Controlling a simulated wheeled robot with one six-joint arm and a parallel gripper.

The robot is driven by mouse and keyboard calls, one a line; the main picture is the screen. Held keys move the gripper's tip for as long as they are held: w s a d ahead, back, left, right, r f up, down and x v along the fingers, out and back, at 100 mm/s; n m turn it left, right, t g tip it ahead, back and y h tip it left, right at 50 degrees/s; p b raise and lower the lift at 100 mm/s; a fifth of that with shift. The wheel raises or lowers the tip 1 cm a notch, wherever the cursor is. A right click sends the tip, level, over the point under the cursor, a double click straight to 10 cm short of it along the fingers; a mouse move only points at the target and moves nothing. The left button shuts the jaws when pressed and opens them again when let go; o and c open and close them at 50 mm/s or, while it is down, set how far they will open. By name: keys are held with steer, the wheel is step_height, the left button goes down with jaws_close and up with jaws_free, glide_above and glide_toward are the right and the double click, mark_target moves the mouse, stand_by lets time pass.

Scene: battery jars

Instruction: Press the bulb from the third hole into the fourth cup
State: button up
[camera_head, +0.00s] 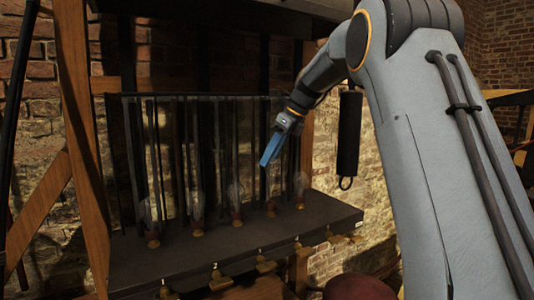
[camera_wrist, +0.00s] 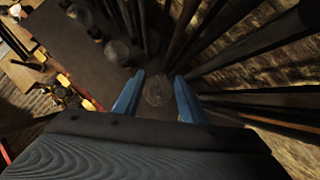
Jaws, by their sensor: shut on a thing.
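My gripper (camera_head: 266,160) hangs over the shelf among dark upright rods. Its two blue fingers are apart with a faint, round, clear glass bulb (camera_wrist: 157,92) between the tips in the wrist view. The held bulb is hard to make out in the head view. Below, a row of cups with brass-coloured feet and glass above them stands on the dark shelf (camera_head: 190,262). The fourth cup from the left (camera_head: 270,210) is below the blue fingers in the head view. The third cup (camera_head: 237,223) is to its left. I cannot tell whether the held bulb touches a cup.
Brass-coloured fittings (camera_head: 218,280) line the shelf's front edge, some by number marks. Dark rods (camera_wrist: 245,45) stand close to the right finger. A black cylinder with a ring (camera_head: 348,135) hangs right of my gripper. A wooden post (camera_head: 85,150) frames the left.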

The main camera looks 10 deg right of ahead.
mark_target(270, 181)
steer(key=shift+f+b, duration=2.2)
steer(key=shift+b, duration=0.6)
steer(key=shift+a+p, duration=0.15)
steer(key=shift+p, duration=0.25)
steer(key=shift+f+p, duration=0.35)
steer(key=shift+f, duration=0.7)
